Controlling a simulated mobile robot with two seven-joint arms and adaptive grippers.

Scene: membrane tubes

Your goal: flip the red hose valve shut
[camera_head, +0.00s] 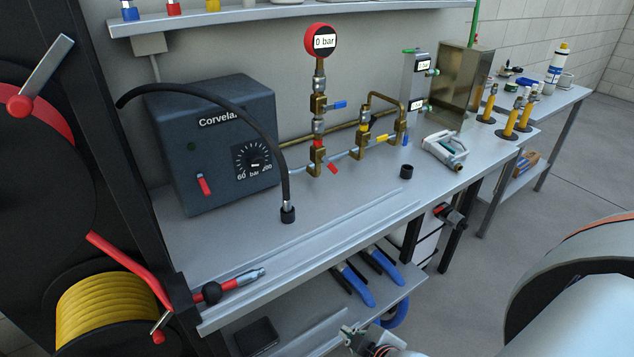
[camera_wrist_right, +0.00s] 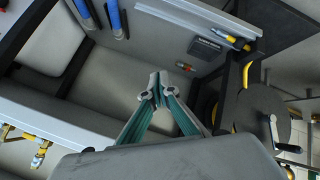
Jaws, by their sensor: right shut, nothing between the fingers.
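A small red lever (camera_head: 332,167) sticks out down and to the right from a brass valve (camera_head: 316,158) on the bench, below the red gauge (camera_head: 321,41) that reads 0 bar. A blue lever (camera_head: 340,104) is above it and a yellow lever (camera_head: 382,137) is to its right. My right gripper (camera_head: 352,333) shows partly at the bottom of the head view, in front of the lower shelf and well away from the red lever. In the right wrist view, its two fingertips (camera_wrist_right: 158,91) meet with nothing between them. My left gripper is in neither view.
A black hose (camera_head: 270,132) arches over the grey Corvela box (camera_head: 213,146) and ends on the bench. A hose reel (camera_head: 108,305) with red arms stands at left. The bench front (camera_head: 350,225) is mostly clear.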

